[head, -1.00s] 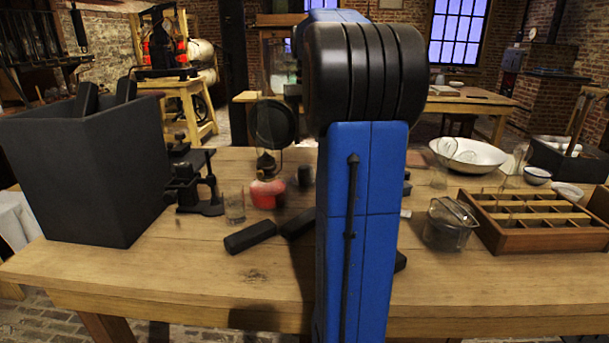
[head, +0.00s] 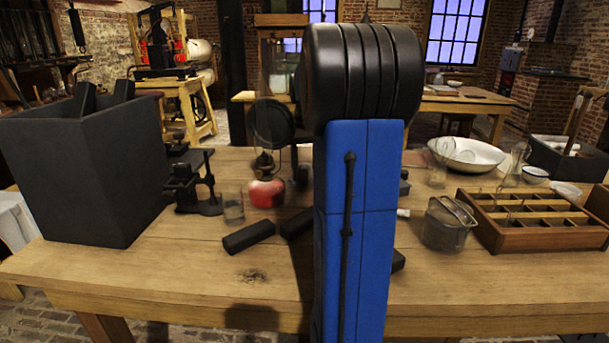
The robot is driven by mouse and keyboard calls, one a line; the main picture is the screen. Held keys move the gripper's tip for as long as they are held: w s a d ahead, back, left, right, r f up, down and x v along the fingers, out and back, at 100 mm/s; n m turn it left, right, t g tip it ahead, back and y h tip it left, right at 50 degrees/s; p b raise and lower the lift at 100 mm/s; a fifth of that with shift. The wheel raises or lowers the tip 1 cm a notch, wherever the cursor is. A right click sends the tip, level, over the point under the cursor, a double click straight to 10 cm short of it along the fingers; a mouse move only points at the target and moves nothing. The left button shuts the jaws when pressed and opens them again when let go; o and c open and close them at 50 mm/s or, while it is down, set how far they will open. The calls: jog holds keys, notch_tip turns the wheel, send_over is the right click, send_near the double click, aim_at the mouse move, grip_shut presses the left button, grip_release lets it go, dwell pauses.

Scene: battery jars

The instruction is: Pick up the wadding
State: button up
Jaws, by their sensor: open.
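I cannot make out the wadding for certain. A small white piece (head: 403,212) shows on the bench just right of my blue arm, partly hidden by it, and I cannot tell whether it is wadding. My arm stands upright across the middle of the head view and covers the centre of the bench. My gripper cannot be made out; it seems hidden behind the arm.
The wooden bench (head: 190,272) holds a dark bin (head: 85,175), a red-based lamp (head: 266,193), a glass tumbler (head: 233,207), black blocks (head: 248,236), a glass jar (head: 447,224), a divided wooden tray (head: 540,242) and a white bowl (head: 468,155). The front left is clear.

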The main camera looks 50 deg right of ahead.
jog(key=shift+f, duration=0.35)
jog(key=shift+c, duration=0.3)
jog(key=c, duration=0.6)
jog(key=shift+r, duration=0.1)
notch_tip(320, 180, up, 18)
jog(key=shift+f, duration=0.1)
